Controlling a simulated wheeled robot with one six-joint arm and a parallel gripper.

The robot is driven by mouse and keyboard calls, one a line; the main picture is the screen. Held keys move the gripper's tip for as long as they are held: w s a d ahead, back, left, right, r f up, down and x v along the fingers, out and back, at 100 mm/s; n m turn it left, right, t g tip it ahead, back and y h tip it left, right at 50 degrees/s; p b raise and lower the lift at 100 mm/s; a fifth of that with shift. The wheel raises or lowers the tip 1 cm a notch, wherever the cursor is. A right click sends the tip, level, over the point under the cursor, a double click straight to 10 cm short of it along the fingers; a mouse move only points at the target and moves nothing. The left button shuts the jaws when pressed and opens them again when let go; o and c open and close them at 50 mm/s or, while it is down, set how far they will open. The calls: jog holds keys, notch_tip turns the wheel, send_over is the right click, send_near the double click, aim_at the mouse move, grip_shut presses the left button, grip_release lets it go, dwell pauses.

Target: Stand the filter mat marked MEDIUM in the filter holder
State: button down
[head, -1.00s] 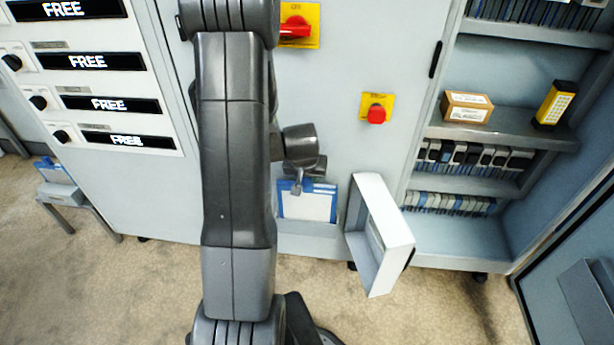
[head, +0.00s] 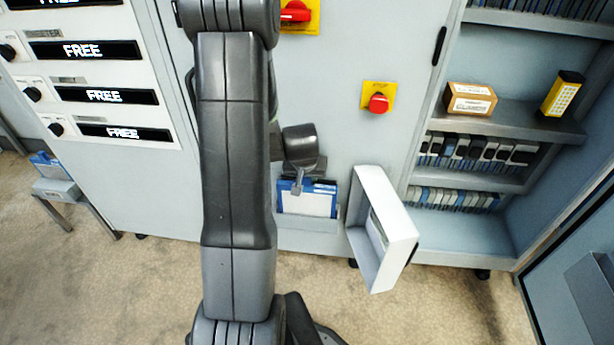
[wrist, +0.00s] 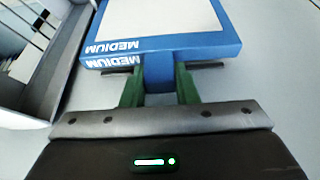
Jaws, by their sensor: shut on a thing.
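The filter mat marked MEDIUM (wrist: 165,50) has a blue frame and a pale centre. My gripper (wrist: 158,86) is shut on its blue tab, between green fingers, and the lettering shows on the edge nearest the gripper. In the head view the mat (head: 307,199) hangs below my gripper (head: 305,177), with its pale face towards the camera, close in front of the cabinet's lower part. A white, shallow, open-sided frame (head: 403,245) stands out from the cabinet just right of the mat. I cannot tell for certain whether it is the filter holder.
Red switches on yellow plates (head: 379,96) sit on the cabinet front. Open shelves at right hold a cardboard box (head: 470,98) and a yellow device (head: 562,94). A small stand (head: 60,190) with blue-edged items is at far left. The floor in front is clear.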

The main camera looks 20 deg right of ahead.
jog(key=shift+f+b, duration=0.85)
jog(key=shift+f, duration=0.1)
jog(key=c, duration=1.1)
grip_release()
jog(key=shift+o, duration=0.2)
jog(key=shift+r, duration=0.15)
jog(key=p+v, duration=0.3)
jog(key=v, duration=1)
jog(key=shift+r, duration=0.3)
jog(key=shift+s, duration=0.15)
jog(key=b+x, duration=0.3)
jog(key=x, duration=1.1)
jog(key=shift+f, duration=0.1)
jog(key=shift+r, duration=0.35)
jog(key=shift+a, duration=0.1)
